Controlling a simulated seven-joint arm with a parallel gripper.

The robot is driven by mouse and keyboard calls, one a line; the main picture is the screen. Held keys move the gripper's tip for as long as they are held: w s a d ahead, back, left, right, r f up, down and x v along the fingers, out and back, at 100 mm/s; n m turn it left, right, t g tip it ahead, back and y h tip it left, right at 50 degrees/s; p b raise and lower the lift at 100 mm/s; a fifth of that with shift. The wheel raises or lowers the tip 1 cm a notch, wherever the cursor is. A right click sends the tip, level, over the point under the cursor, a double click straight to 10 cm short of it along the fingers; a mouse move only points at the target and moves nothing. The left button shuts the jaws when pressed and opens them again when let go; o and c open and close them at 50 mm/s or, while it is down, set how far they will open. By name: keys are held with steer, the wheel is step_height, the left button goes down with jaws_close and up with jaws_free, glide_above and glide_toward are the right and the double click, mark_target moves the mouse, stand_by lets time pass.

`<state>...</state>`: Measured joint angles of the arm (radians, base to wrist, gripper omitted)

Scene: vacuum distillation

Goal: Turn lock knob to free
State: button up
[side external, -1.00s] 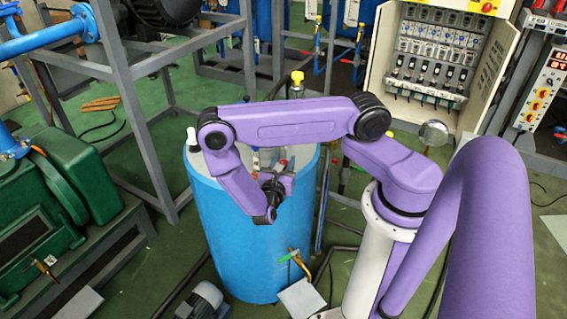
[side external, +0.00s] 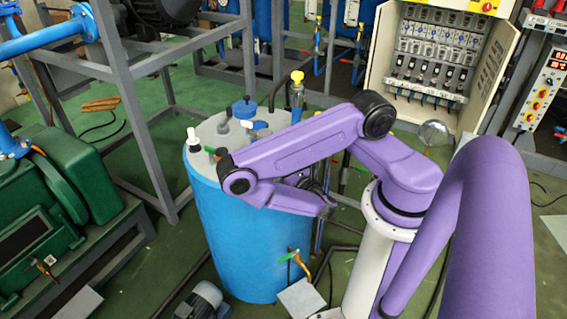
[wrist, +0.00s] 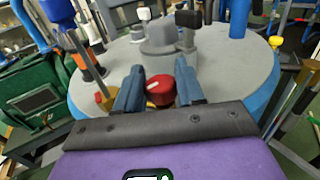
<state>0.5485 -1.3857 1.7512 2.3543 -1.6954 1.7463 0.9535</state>
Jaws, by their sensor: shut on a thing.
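A round red knob (wrist: 160,86) with a white mark shows low in the middle of the wrist view, at the near edge of the grey lid (wrist: 235,80) of the blue tank. My gripper (wrist: 160,78) has one blue-grey finger on each side of this knob and is shut on it. The fingers partly cover the knob's sides. In the side view the blue tank (side external: 245,235) stands at the centre, with my arm folded over its right side. The knob is hidden there, and my fingertips cannot be made out.
A grey fitting (wrist: 160,38) and a black-topped post (wrist: 188,32) stand on the lid beyond the fingers. A white-capped bottle (side external: 193,143) and a blue cap (side external: 245,107) are on the lid's left and back. A yellow-capped bottle (side external: 297,95) stands behind. A grey frame (side external: 130,100) is at left.

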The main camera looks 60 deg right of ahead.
steer(key=shift+n+t+y, duration=0.8)
steer(key=shift+n+y, duration=0.4)
steer(key=shift+y, duration=0.5)
steer(key=o, duration=0.9)
steer(key=shift+a+m+g+h, duration=0.1)
steer(key=shift+m+g+h, duration=0.4)
steer(key=shift+m+h, duration=0.45)
